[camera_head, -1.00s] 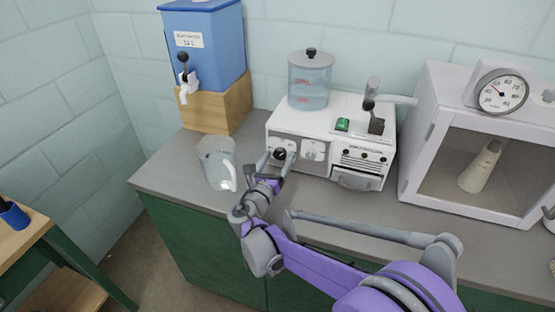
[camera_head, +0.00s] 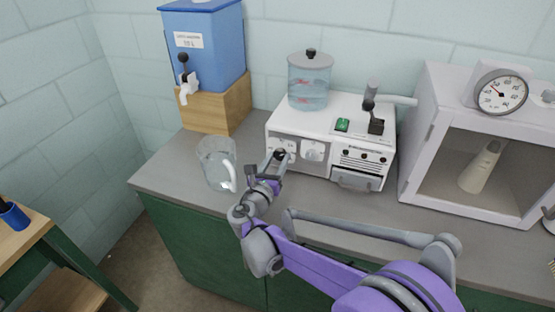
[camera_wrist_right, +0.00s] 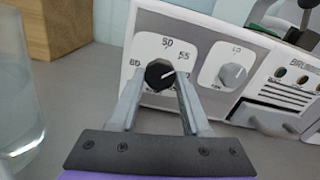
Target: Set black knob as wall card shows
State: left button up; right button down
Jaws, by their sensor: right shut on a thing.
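My right gripper (camera_wrist_right: 160,80) is shut on the black knob, one finger on each side. In the head view my right gripper (camera_head: 276,160) is at the machine's left front and mostly hides the knob. My left gripper is out of view. I see no wall card.
A grey knob (camera_wrist_right: 233,74) is just right of the black one. A glass jug (camera_head: 214,165) stands close left of my right gripper. A blue water tank (camera_head: 215,50) on a wooden block (camera_head: 222,105) is behind it. A white cabinet (camera_head: 430,140) stands right.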

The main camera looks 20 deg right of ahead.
jog(key=m, duration=0.3)
jog(key=shift+p, duration=0.4)
jog(key=m, duration=0.4)
jog(key=shift+p, duration=0.35)
jog(key=m+p, duration=0.1)
jog(key=m, duration=0.5)
jog(key=shift+a, duration=0.1)
jog(key=m+p, duration=0.1)
jog(key=m, duration=0.5)
jog(key=shift+r+m, duration=0.1)
jog(key=shift+m, duration=0.3)
jog(key=m+p, duration=0.1)
jog(key=m, duration=0.5)
jog(key=shift+m, duration=0.4)
jog(key=shift+c, duration=1.8)
grip_release()
